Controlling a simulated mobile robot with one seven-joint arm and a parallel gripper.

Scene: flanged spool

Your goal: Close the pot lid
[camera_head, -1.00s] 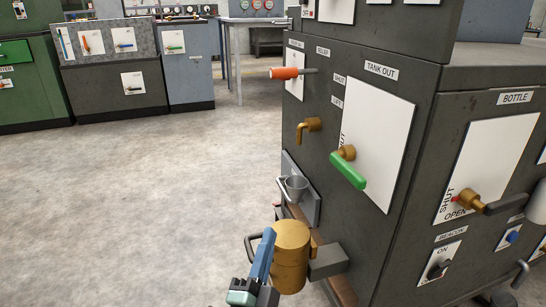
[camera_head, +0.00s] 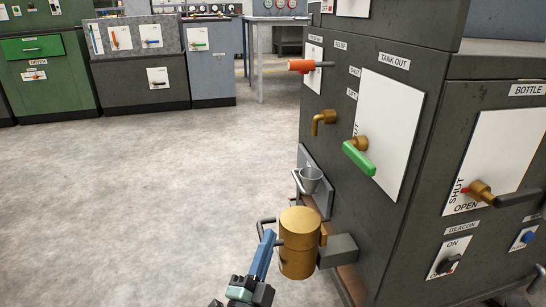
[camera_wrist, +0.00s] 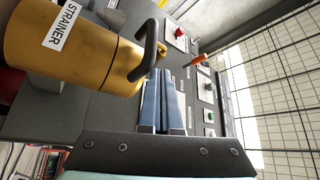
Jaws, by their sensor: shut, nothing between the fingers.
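The brass pot (camera_head: 297,264) stands low on the front of the dark machine, with a seam below its brass upper part (camera_head: 300,222). I take the upper part for the lid; I cannot tell whether it is fully seated. A dark bent handle (camera_head: 264,222) sticks out to its left. In the wrist view the pot is a large brass cylinder (camera_wrist: 95,50) labelled STRAINER, with the dark handle (camera_wrist: 151,45) at its end. My gripper (camera_head: 270,236) is shut and empty, its blue fingers just left of the pot. In the wrist view the fingertips (camera_wrist: 163,72) are close beside the handle; contact is unclear.
A grey block (camera_head: 338,250) juts out right of the pot. A green-handled valve (camera_head: 358,158), a brass spout (camera_head: 323,119) and an orange handle (camera_head: 301,66) stick out above. The floor (camera_head: 130,190) to the left is clear.

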